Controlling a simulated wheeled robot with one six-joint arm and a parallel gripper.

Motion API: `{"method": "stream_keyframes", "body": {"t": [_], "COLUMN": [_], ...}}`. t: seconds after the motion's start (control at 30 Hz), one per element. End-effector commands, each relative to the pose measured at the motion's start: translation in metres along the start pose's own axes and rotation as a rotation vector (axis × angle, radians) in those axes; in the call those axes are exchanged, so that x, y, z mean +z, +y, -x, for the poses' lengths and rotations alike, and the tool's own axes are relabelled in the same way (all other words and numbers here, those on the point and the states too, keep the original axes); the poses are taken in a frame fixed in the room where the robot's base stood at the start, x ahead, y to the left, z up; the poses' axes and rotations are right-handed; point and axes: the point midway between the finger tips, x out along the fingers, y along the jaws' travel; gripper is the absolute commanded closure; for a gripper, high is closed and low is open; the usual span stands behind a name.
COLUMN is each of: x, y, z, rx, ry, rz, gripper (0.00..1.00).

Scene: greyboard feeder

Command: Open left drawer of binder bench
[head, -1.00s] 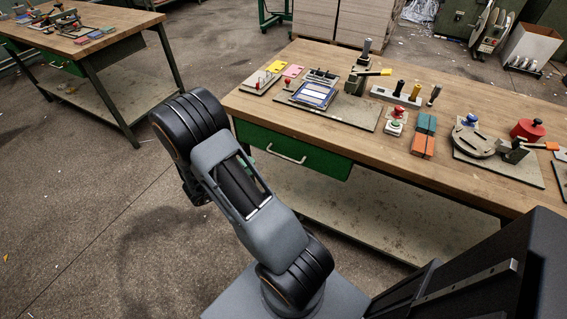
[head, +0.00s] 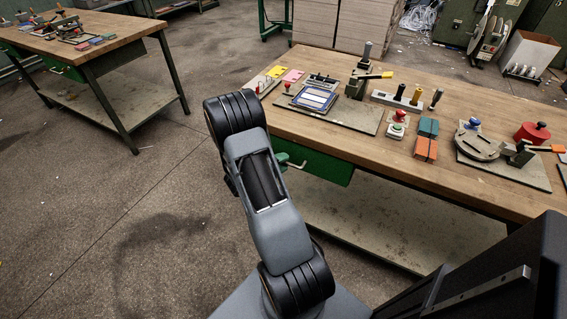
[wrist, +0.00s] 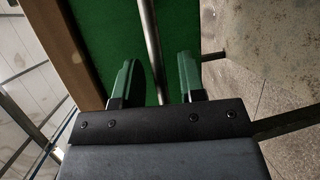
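The binder bench (head: 455,190) has a wooden top and a green drawer (head: 325,168) under its left end. The drawer front looks flush with the bench. In the wrist view the green drawer front (wrist: 107,30) fills the middle, with the metal bar handle (wrist: 148,30) running down it. My gripper (wrist: 156,78) is open, its two green fingers apart. In the head view my arm hides the drawer's left part and most of my gripper; a green finger (head: 291,163) shows by the handle.
The bench top carries a blue-framed fixture (head: 314,98), an orange and green block pair (head: 426,138) and a round clamp fixture (head: 482,142). A lower shelf (head: 370,228) lies under the bench. Another workbench (head: 95,45) stands at the far left. The floor between is clear.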

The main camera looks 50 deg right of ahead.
Motion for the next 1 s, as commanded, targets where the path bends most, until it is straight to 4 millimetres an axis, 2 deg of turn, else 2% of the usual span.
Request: {"method": "stream_keyframes", "body": {"t": [0.13,0.43,0.83,1.0], "x": [0.0003,0.0001,0.0002,0.0002], "y": [-0.0001,0.0002,0.0001,0.0001], "z": [-0.0068,-0.0078,-0.0076,-0.0076], "rx": [0.000,0.000,0.000,0.000], "ry": [-0.001,0.000,0.000,0.000], "rz": [0.000,0.000,0.000,0.000], "gripper": [0.63,0.63,1.00,1.00]}}
